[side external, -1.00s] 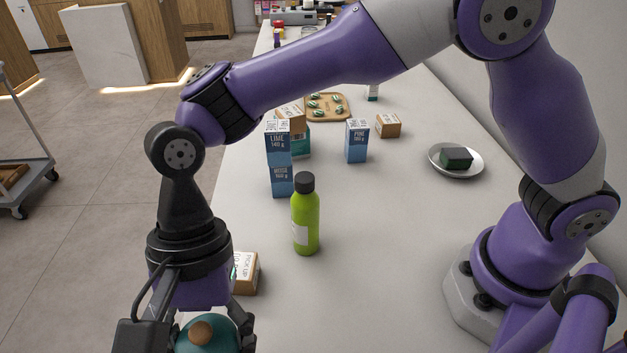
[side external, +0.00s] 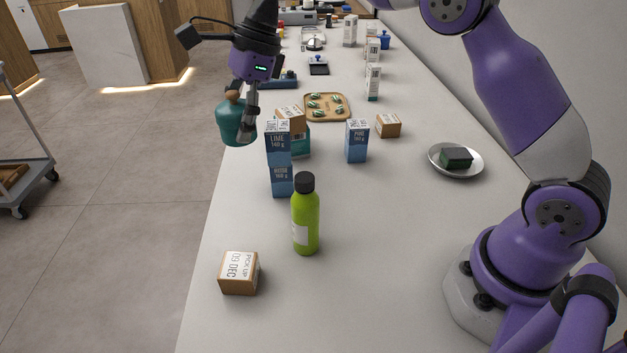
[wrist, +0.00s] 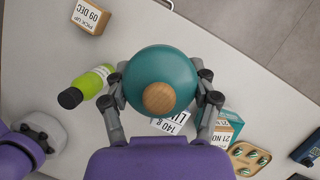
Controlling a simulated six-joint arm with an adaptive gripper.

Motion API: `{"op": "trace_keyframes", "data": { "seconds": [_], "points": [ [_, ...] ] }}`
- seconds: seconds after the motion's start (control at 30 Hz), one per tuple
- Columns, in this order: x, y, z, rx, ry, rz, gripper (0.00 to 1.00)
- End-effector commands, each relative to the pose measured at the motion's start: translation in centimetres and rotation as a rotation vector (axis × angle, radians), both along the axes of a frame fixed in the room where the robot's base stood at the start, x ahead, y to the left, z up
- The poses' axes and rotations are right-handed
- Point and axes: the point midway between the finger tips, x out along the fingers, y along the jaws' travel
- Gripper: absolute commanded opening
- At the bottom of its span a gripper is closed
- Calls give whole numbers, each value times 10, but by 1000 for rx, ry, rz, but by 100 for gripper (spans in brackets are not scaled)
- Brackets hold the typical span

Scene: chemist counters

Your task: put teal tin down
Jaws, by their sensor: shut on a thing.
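The teal tin (side external: 236,122) has a round body and a wooden knob on top. My gripper (side external: 246,108) is shut on it and holds it up at the counter's left edge, left of the blue boxes, in the side view. In the wrist view the tin (wrist: 160,80) sits between the two fingers of my gripper (wrist: 160,92), knob facing the camera. The tin hides part of the boxes below it there. Whether its base is over the counter or just past the edge, I cannot tell.
Stacked blue boxes (side external: 279,160), another blue box (side external: 356,141) and a green bottle (side external: 306,220) stand mid-counter. A pick-up box (side external: 239,273) is at the front left. A wooden tray (side external: 327,107) lies behind; a plate (side external: 437,160) is at right. The front middle of the counter is clear.

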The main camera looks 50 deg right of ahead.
Motion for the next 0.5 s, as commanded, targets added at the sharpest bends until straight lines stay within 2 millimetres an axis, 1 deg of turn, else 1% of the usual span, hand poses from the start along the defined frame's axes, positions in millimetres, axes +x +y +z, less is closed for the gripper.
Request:
{"op": "trace_keyframes", "data": {
  "seconds": [0.03, 0.17, 0.2, 0.27, 0.3, 0.37, 0.47, 0.5],
  "points": [
    [8, -20, 3, 0, -3, -80, 25],
    [23, -70, 9, 0, -3, -287, 25],
    [27, -86, 10, 0, -3, -352, 25],
    [31, -109, 9, 0, 0, -458, 25],
    [35, -123, 7, 0, 1, -526, 25],
    [39, -142, 1, 0, 1, -621, 25],
    [47, -180, -14, -1, 1, -803, 25],
    [49, -195, -20, -2, 2, -874, 25]
  ]
}}
